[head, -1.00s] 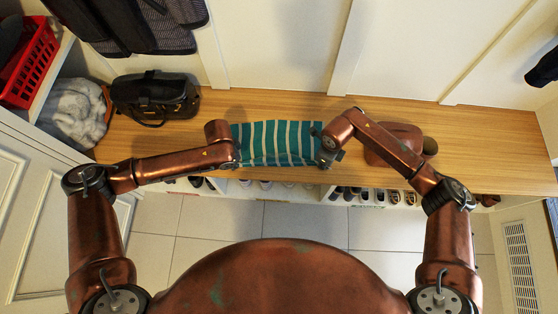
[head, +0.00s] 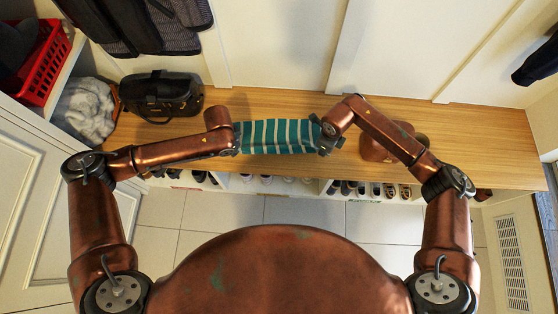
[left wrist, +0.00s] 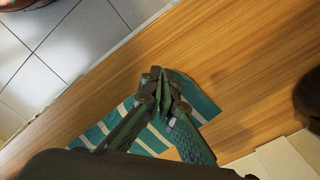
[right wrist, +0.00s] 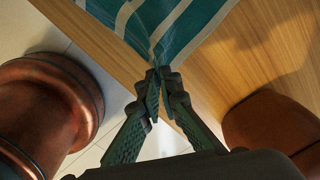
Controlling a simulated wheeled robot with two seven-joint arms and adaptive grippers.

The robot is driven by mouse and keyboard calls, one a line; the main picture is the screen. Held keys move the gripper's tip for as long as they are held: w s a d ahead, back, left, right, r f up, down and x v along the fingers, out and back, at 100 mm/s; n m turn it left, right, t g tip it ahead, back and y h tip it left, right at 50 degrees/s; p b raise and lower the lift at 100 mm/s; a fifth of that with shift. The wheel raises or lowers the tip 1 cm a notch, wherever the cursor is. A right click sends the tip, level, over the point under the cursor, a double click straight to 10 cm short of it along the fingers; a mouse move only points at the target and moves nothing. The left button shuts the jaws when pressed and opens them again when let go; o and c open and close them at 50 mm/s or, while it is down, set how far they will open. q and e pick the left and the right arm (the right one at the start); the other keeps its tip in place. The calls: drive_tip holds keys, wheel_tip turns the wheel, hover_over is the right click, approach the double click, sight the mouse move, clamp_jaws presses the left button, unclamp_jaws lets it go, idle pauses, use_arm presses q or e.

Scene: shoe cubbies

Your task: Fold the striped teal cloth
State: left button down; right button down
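The striped teal cloth (head: 280,136), teal with white stripes, spans between my two grippers at the front of the wooden bench. My left gripper (head: 236,146) is at its left end. In the left wrist view its fingertips (left wrist: 163,76) are closed together on the cloth (left wrist: 188,92). My right gripper (head: 325,140) is at its right end. In the right wrist view its fingertips (right wrist: 160,76) pinch a corner, and the cloth (right wrist: 170,22) creases toward them. The cloth's near edge appears raised; its exact height is unclear.
The wooden bench (head: 470,150) has free room at the right. A brown object (head: 376,146) sits beside my right forearm. A black bag (head: 160,95) and a grey fluffy item (head: 85,112) are at the left. Shoes stand in cubbies below. Jackets (head: 140,25) hang above.

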sight(317, 168)
drive_tip(key=c, duration=1.6)
unclamp_jaws()
drive_tip(key=shift+r, duration=0.15)
drive_tip(key=shift+c, duration=0.4)
drive_tip(key=shift+m+g, duration=0.3)
drive_tip(key=shift+m, duration=0.5)
drive_tip(key=s+r, duration=0.2)
drive_tip(key=s+a+r, duration=0.1)
drive_tip(key=shift+s+a+r, duration=0.1)
drive_tip(key=shift+s+r, duration=0.25)
drive_tip(key=shift+c, duration=0.8)
drive_tip(key=shift+f, duration=4.95)
drive_tip(key=shift+f, duration=0.25)
drive_tip(key=shift+c, duration=0.2)
